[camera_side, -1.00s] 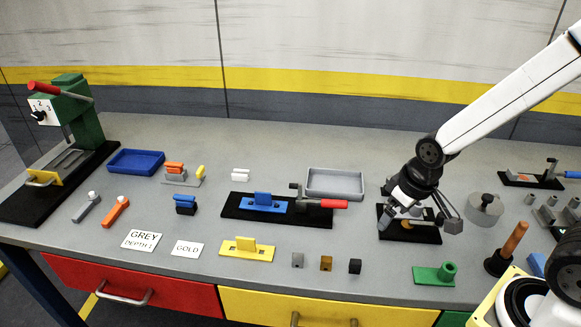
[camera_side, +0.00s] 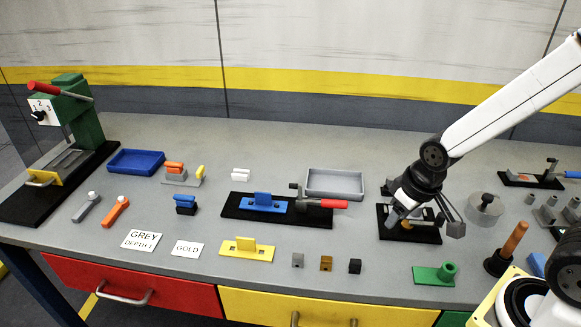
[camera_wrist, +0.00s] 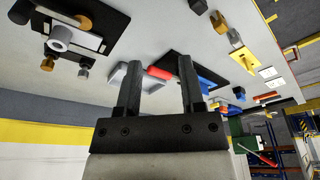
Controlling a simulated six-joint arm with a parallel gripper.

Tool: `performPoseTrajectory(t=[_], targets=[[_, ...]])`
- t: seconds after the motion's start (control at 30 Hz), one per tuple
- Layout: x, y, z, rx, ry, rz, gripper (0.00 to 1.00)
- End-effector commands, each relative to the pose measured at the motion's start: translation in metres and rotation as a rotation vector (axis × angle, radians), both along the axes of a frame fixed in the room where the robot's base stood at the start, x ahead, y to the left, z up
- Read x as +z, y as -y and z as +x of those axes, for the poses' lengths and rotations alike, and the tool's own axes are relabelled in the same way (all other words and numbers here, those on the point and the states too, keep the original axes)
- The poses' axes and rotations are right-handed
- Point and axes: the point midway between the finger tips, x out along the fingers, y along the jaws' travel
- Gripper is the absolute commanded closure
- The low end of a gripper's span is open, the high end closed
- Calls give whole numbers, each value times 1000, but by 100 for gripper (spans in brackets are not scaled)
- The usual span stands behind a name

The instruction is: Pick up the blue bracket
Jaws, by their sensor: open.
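The blue bracket (camera_side: 264,203) has a flat base with an upright tab. It lies on a black base plate (camera_side: 312,217) with a red-handled clamp (camera_side: 333,204), near the middle of the bench. In the wrist view part of it shows as a blue patch (camera_wrist: 204,85) just right of the right finger. My gripper (camera_side: 424,221) is open, well to the right of the bracket, over another black fixture (camera_side: 408,236). In the wrist view the two fingers (camera_wrist: 160,66) stand apart, with the clamp's red handle seen between them in the distance.
A grey tray (camera_side: 335,184) stands behind the clamp. A yellow bracket (camera_side: 247,249) and several small blocks lie in front. A green part (camera_side: 435,274) and a wooden-handled tool (camera_side: 508,248) stand at the right. Bench space between the clamp and my gripper is clear.

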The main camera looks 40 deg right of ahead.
Motion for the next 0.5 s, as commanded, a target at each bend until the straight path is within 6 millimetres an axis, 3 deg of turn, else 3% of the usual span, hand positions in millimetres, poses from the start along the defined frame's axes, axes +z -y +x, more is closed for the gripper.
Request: performPoseTrajectory(t=[0.27, 0.5], targets=[[0, 0, 2, -10, 1, 3, 50], [2, -4, 24, -144, 2, 45, 50]])
